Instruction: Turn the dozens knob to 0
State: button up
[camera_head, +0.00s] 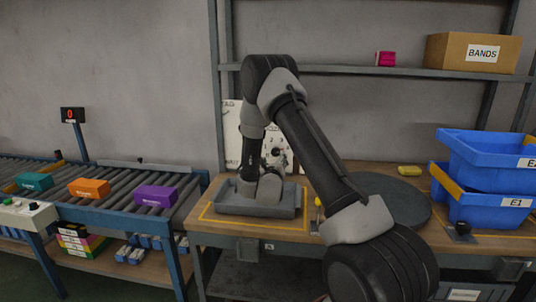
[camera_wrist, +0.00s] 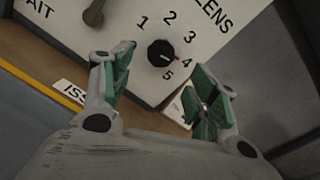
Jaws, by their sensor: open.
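I see no 0 by the dial; the label above is partly cut off and ends in "ENS". My gripper (camera_wrist: 160,78) is open, its two green-padded fingers spread to either side below the knob, with nothing between them. The gap to the panel is hard to judge. In the head view the panel (camera_head: 232,140) stands behind my arm, which hides my fingers.
A dark lever (camera_wrist: 95,12) sits on the panel left of the knob, near letters "AIT". A grey tray (camera_head: 232,205) lies on the bench below the panel. A dark round plate (camera_head: 405,200) and blue bins (camera_head: 490,160) are to the right. A roller conveyor with coloured boxes (camera_head: 88,188) is left.

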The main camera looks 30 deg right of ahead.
aim_at(276, 153)
jog(key=x, duration=0.7)
jog(key=shift+w+d, duration=0.1)
jog(key=shift+w, duration=0.15)
jog(key=shift+c, duration=0.2)
jog(key=c, duration=1)
